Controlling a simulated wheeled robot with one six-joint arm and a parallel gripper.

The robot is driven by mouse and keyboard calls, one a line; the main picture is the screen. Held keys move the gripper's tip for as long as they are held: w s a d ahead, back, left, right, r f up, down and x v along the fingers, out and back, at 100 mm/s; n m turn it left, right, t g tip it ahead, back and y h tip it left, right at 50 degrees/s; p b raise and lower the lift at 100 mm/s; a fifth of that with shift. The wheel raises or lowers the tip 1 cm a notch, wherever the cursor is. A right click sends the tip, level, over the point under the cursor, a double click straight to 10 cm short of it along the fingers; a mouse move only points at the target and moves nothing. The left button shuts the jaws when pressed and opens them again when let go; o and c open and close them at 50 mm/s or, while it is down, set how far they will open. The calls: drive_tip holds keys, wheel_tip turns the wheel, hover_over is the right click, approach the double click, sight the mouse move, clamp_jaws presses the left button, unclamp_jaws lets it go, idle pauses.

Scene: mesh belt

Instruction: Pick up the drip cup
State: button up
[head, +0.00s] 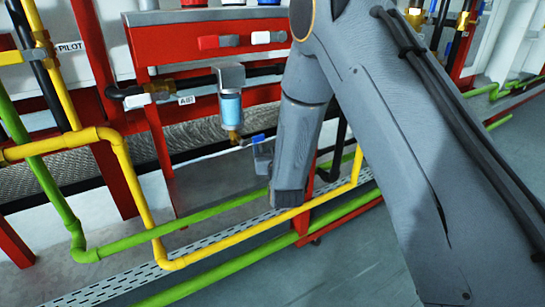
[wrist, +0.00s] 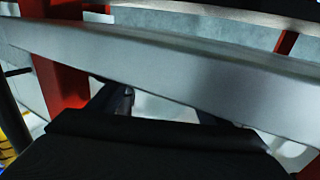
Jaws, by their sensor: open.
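I cannot clearly pick out a drip cup in either view. In the head view, a grey air unit with a clear blue bowl (head: 230,108) and a brass drain under it hangs from the red frame, beside the AIR label. A small blue piece (head: 257,138) shows just right of and below the drain; I cannot tell what it is. My arm comes down right of the bowl and hides part of the area. In the wrist view, my gripper (wrist: 163,106) has its dark fingers apart, with a pale, unclear shape between them. A grey beam hides the fingertips.
The grey beam (wrist: 190,78) crosses close in front of my gripper. A red post (wrist: 62,60) stands at its left. In the head view, yellow pipes (head: 215,246) and green pipes (head: 180,228) run low across the front. The mesh belt (head: 75,176) lies behind the red frame.

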drive_tip(key=shift+w+a, duration=0.1)
drive_tip(key=shift+w, duration=0.55)
drive_tip(key=c, duration=1.1)
drive_tip(key=shift+r, duration=0.1)
